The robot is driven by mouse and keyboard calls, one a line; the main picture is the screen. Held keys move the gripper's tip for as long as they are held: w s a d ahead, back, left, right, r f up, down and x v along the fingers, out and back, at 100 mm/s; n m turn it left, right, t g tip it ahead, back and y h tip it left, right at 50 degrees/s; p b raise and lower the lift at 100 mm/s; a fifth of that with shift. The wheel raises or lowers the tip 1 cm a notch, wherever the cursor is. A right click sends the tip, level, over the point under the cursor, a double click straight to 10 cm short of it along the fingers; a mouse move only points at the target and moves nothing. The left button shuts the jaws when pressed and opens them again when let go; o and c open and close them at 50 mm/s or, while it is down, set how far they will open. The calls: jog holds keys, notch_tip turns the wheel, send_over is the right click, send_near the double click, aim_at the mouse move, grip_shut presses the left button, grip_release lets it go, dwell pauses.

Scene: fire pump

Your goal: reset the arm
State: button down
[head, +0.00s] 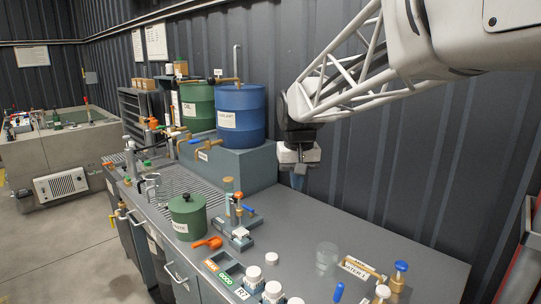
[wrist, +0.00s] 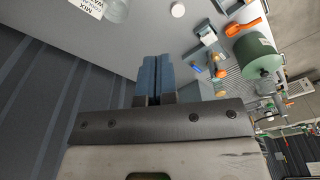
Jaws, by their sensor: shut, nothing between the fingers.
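My gripper (head: 298,180) hangs from the white lattice arm above the back of the grey workbench (head: 305,225), just right of the blue-grey block under the drums. It points down and is clear of the bench things. In the wrist view its two blue fingers (wrist: 153,80) are together with nothing between them. The arm reaches in from the upper right of the head view, in front of the dark corrugated wall.
A blue drum (head: 240,113) and a green drum (head: 198,106) stand left of my gripper. A green canister (head: 187,217), a small fixture (head: 240,236), a clear beaker (head: 327,256) and several white-capped bottles occupy the bench front. The bench between gripper and beaker is clear.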

jog(key=s+d+f, duration=0.3)
jog(key=s+d, duration=0.1)
jog(key=s, duration=0.6)
jog(key=s+d+f+m+t, duration=0.1)
jog(key=s+d+f, duration=0.2)
jog(key=s, duration=0.8)
jog(key=s+d+f, duration=0.4)
jog(key=s+d, duration=0.1)
jog(key=s, duration=0.5)
jog(key=shift+s+m, duration=0.35)
jog(key=shift+m, duration=0.05)
dwell(0.3)
